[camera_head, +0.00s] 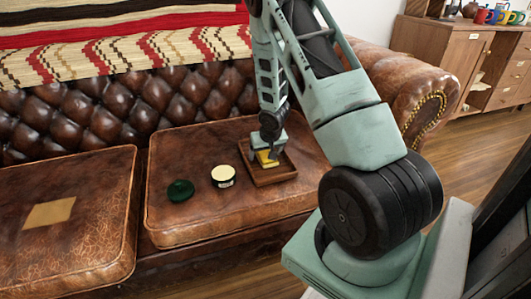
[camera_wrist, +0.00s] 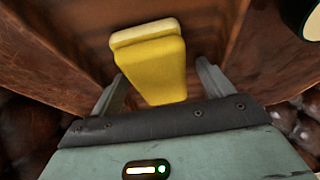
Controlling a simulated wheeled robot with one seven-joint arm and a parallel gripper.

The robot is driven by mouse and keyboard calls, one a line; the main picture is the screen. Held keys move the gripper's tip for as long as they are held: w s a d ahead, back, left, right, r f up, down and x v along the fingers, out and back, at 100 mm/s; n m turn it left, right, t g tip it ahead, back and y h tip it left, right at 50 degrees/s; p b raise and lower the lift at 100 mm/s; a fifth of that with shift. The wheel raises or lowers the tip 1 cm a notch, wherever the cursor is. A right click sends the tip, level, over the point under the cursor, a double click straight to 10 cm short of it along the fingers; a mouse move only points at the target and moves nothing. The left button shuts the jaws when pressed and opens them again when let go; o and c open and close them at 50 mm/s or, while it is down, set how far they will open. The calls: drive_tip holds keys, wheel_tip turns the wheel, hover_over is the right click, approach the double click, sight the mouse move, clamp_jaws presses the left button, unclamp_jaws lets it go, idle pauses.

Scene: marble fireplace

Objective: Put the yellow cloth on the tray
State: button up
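The yellow cloth (camera_head: 267,158) looks like a small folded block and is inside the brown wooden tray (camera_head: 274,177), which lies on the right sofa cushion. In the wrist view the cloth (camera_wrist: 155,70) is between my gripper's two fingers, with the tray's wall (camera_wrist: 250,45) to the right. My gripper (camera_head: 268,150) is low over the tray. In the wrist view my gripper (camera_wrist: 160,75) has its fingers spread, with a clear gap between the cloth and the right finger. I cannot tell whether the left finger touches the cloth.
A round tin with a cream lid (camera_head: 223,176) and a dark green round object (camera_head: 180,190) lie left of the tray on the right cushion (camera_head: 210,222). A flat tan square (camera_head: 49,213) lies on the left cushion. A wooden cabinet (camera_head: 445,50) stands at the back right.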

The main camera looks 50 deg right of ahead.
drive_tip(key=p+v, duration=0.5)
drive_tip(key=v, duration=0.7)
drive_tip(key=a+r+n+y, duration=0.1)
drive_tip(key=a+r+n, duration=0.3)
drive_tip(key=a, duration=0.9)
drive_tip(key=a+r+n+y, duration=0.15)
drive_tip(key=a+r, duration=0.35)
drive_tip(key=a, duration=0.9)
drive_tip(key=s+a+r+n+g, duration=0.2)
drive_tip(key=s+a+r+n, duration=0.1)
drive_tip(key=s+a, duration=0.4)
drive_tip(key=s+a+r+n+g, duration=0.1)
drive_tip(key=s+a+n, duration=0.4)
drive_tip(key=s, duration=0.8)
drive_tip(key=a+r, duration=0.1)
drive_tip(key=a, duration=0.2)
drive_tip(key=shift+s+a+r+g, duration=0.2)
drive_tip(key=shift+a+r+g, duration=0.15)
drive_tip(key=shift+r+g, duration=0.05)
